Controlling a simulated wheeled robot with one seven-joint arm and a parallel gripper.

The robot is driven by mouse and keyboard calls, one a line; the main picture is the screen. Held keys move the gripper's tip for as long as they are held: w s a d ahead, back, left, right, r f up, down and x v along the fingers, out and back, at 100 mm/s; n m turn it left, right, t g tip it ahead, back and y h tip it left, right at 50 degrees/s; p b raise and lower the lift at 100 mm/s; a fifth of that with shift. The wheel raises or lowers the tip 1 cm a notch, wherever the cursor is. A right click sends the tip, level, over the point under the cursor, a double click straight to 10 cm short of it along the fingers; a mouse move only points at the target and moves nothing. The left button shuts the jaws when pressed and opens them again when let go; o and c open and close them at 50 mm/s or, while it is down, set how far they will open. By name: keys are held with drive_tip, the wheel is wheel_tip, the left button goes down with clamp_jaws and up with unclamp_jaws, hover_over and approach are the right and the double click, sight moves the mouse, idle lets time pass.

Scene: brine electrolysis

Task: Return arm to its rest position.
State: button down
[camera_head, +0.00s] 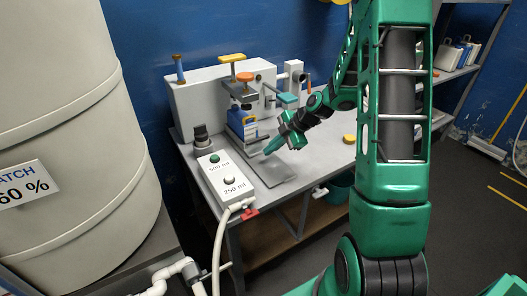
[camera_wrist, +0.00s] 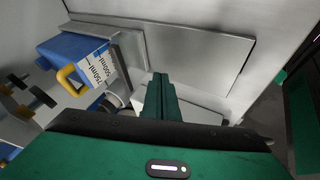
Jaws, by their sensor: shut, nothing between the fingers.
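My gripper (camera_head: 273,146) is over the workbench in the head view, at the end of my green arm. It is beside a blue and white measuring container (camera_head: 241,123) and above a grey plate (camera_head: 268,174) on the bench. In the wrist view my gripper's fingers (camera_wrist: 161,82) are together, with nothing between them. The measuring container (camera_wrist: 78,58) shows there on the left, with volume marks and a yellow handle. My arm is stretched out over the bench.
A large cream tank (camera_head: 70,130) stands at left. A yellow round object (camera_head: 349,139) is on the bench. Shelves (camera_head: 455,75) with containers stand at right. The floor at right has free room.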

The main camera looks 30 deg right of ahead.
drive_tip(key=v, duration=0.7)
drive_tip(key=shift+s, duration=0.2)
drive_tip(key=s+r+m+g+h, duration=0.1)
drive_tip(key=s+r+m+g, duration=0.1)
drive_tip(key=s+m, duration=0.6)
drive_tip(key=s+r+m+g+h, duration=0.1)
drive_tip(key=s+r+m, duration=0.3)
drive_tip(key=s+m, duration=0.4)
drive_tip(key=s+r+m+g+h, duration=0.2)
drive_tip(key=s+m, duration=0.6)
drive_tip(key=s, duration=0.9)
drive_tip(key=shift+s+r+g+h, duration=0.15)
drive_tip(key=shift+r+g+h, duration=0.15)
drive_tip(key=shift+r+h, duration=0.15)
drive_tip(key=shift+d, duration=0.1)
drive_tip(key=shift+w+f, duration=0.25)
drive_tip(key=shift+w, duration=0.35)
